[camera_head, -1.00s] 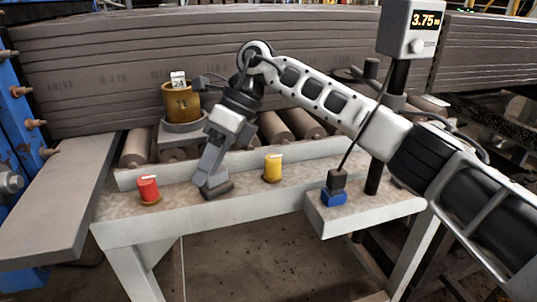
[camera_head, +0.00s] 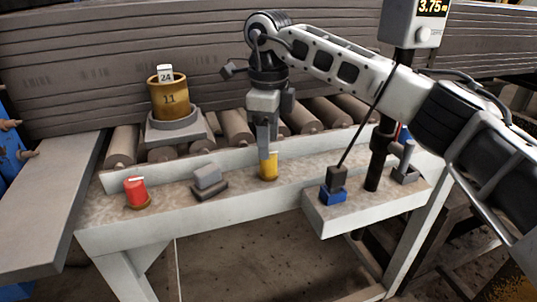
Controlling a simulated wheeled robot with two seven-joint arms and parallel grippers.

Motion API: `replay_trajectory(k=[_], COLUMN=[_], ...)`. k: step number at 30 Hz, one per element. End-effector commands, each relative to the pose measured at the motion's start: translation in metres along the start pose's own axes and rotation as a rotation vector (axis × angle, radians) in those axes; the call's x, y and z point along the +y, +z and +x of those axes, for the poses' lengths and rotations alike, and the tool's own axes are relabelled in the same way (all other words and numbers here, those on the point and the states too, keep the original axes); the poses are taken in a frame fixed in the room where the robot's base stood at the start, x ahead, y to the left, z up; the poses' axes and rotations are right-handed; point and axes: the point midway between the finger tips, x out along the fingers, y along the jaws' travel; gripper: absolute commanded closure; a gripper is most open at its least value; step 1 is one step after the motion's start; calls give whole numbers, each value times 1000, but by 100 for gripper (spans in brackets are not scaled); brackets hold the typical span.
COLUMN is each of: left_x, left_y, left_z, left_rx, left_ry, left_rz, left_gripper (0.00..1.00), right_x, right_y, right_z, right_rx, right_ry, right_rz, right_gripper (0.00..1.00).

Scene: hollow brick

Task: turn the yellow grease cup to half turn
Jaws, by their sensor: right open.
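The yellow grease cup (camera_head: 269,172) stands upright on the front ledge of the bench. Its top is hidden behind my right gripper (camera_head: 267,150), so its pointer mark cannot be read. My right gripper points down over the cup, its fingers at the cup's upper part. The gripper is open; whether the fingers touch the cup cannot be told. My left gripper is not in view.
A red cup (camera_head: 136,190) and a grey block (camera_head: 208,178) stand left on the ledge. A blue-based switch (camera_head: 334,188) and a post with a display (camera_head: 415,22) stand right. Behind are rollers (camera_head: 236,127) and a brass pot (camera_head: 168,97).

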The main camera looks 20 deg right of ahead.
Motion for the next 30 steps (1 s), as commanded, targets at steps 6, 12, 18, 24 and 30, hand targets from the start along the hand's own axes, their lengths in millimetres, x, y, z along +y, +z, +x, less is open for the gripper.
replay_trajectory(k=[6,12,18,24,30], left_x=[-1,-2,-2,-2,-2], left_y=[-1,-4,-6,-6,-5], left_z=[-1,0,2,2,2], left_rx=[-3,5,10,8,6], left_ry=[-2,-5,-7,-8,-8], left_rz=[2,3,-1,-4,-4], left_gripper=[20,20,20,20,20], right_x=[0,0,0,0,0], right_y=[0,0,0,0,0], right_z=[34,47,48,48,48], right_rx=[1,0,-1,0,0], right_ry=[2,0,0,0,0], right_rz=[0,0,0,0,2], right_gripper=[46,46,46,82,91])
